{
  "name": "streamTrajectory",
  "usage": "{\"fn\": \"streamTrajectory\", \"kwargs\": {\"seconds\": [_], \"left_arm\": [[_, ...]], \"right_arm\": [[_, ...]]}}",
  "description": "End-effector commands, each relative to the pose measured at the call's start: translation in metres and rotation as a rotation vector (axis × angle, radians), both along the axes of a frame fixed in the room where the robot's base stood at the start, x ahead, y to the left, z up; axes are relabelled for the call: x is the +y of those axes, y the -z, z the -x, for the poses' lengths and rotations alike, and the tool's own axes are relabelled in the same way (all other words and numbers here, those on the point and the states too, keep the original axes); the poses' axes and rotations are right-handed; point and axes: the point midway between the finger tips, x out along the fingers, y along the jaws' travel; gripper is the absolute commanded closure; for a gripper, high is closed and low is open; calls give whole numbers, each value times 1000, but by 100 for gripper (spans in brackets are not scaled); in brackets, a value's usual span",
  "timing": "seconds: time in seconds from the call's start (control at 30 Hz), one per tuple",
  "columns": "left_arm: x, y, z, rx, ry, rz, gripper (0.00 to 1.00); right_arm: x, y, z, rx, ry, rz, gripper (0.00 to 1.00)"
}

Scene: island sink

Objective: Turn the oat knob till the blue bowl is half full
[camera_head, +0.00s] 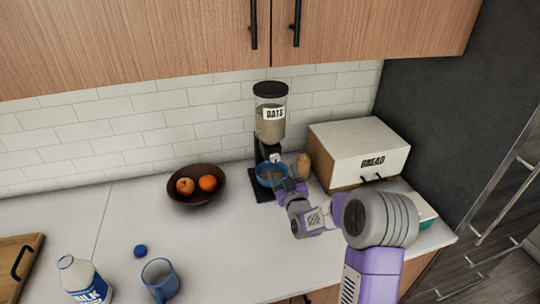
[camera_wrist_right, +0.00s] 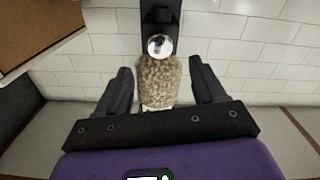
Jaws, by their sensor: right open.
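The oat dispenser (camera_head: 270,115) stands against the tiled wall, with a black lid, a clear hopper of oats labelled OATS and a black stand. Its silver knob (camera_wrist_right: 160,46) shows between my fingers in the right wrist view, which looks upside down. The oat-filled hopper (camera_wrist_right: 158,80) also shows there. The blue bowl (camera_head: 268,181) sits on the dispenser's base, partly hidden by my right gripper (camera_head: 281,172); its fill level is unclear. My right gripper is open in front of the dispenser, its fingers (camera_wrist_right: 162,82) apart and empty. My left gripper is not in view.
A bread box (camera_head: 345,145) stands right of the dispenser, with a small wooden item (camera_head: 303,165) between. A dark fruit bowl (camera_head: 190,200) is to the left. Cabinets (camera_head: 180,40) hang above.

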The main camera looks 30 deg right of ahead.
Motion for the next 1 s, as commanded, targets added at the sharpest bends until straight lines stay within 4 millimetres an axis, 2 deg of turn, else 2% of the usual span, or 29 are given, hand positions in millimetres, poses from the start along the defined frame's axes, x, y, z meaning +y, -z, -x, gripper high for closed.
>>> {"fn": "streamTrajectory", "kwargs": {"seconds": [0.3, 0.5, 0.9, 1.0], "left_arm": [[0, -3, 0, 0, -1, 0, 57], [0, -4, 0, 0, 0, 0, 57], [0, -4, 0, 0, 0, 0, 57], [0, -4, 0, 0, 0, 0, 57]], "right_arm": [[-10, 1, -42, 1, -1, -2, 31], [-14, 1, -62, 2, -2, -3, 31], [-16, 1, -69, 2, -2, -3, 31], [-16, 1, -69, 2, -2, -3, 45]]}}
